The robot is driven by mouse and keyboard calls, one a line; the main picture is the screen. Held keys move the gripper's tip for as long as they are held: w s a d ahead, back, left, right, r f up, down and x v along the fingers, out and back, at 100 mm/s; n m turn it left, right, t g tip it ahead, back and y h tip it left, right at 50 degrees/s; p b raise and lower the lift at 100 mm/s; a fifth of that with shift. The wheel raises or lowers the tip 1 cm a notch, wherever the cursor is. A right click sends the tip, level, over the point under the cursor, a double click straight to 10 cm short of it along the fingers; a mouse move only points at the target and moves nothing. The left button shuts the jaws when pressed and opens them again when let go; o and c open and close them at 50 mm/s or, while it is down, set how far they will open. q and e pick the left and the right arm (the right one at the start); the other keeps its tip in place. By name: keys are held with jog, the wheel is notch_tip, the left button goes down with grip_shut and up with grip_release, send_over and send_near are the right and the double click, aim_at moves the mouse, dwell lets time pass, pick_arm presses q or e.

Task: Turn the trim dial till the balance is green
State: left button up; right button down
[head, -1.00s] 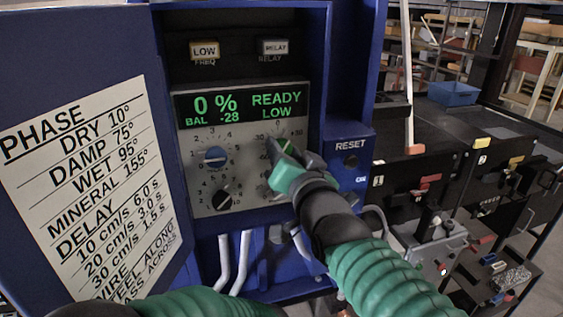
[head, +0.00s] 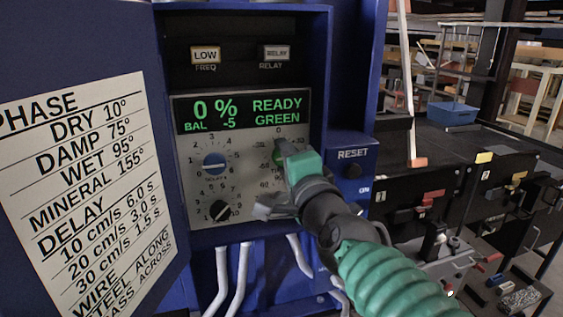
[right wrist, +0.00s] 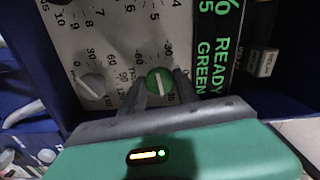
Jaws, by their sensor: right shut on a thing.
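The green trim dial (right wrist: 160,82) sits on the grey control panel (head: 250,155); my right gripper (right wrist: 162,90) is shut on it, one finger on each side. In the head view the right gripper (head: 281,155) covers most of the dial. The display (head: 242,113) above reads 0 %, BAL -5, READY, GREEN. My left gripper is not in view.
RESET (head: 352,170) is on the blue housing to the right. An open door with a phase chart (head: 85,190) stands at left. White pipes (head: 239,275) hang below.

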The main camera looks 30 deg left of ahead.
jog(key=shift+w+d+f+m, duration=0.1)
jog(key=shift+f+m, duration=0.1)
jog(key=shift+m, duration=0.5)
jog(key=shift+f+m, duration=0.1)
jog(key=shift+m, duration=0.2)
jog(key=c, duration=1.2)
grip_release()
jog(key=shift+c, duration=0.2)
jog(key=shift+o, duration=1.4)
jog(key=shift+d, duration=0.15)
jog(key=shift+o, duration=0.2)
jog(key=shift+d, duration=0.45)
